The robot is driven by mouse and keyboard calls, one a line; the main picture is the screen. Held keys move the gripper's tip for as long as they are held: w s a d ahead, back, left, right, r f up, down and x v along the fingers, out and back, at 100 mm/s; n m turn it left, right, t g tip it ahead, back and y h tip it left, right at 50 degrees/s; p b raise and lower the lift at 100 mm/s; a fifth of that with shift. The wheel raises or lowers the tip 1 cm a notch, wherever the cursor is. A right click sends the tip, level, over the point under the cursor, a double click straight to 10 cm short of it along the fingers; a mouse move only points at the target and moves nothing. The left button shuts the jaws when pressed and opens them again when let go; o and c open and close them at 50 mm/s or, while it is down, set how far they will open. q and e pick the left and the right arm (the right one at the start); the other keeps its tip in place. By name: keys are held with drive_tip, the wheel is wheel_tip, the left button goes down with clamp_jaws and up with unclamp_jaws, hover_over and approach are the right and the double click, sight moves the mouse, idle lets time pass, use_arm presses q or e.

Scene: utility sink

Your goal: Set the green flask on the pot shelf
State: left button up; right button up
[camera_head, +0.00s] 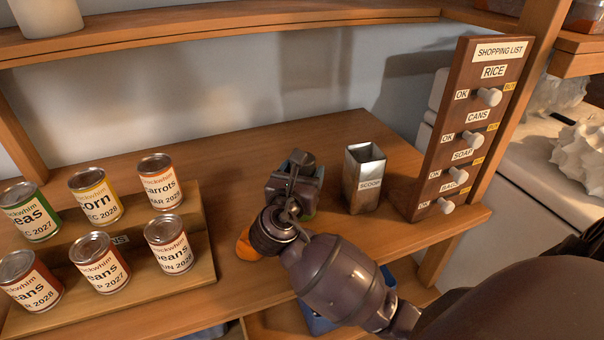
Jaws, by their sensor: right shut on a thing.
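My right gripper (296,178) is over the wooden counter, left of the metal scoop holder. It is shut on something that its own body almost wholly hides. No whole green flask is in view. A curved wooden shelf (230,30) runs along the wall above; I cannot tell whether it is the pot shelf. My left gripper is not in view.
Several labelled cans (95,195) stand on a stepped wooden rack at left. A metal scoop holder (364,180) and a shopping-list board (470,130) stand at right. An orange thing (245,246) is partly hidden by my arm. A white container (45,15) stands on the upper shelf.

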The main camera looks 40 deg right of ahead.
drive_tip(key=o, duration=1.1)
drive_tip(key=shift+f, duration=0.1)
drive_tip(key=v, duration=1.2)
drive_tip(key=shift+p, duration=0.3)
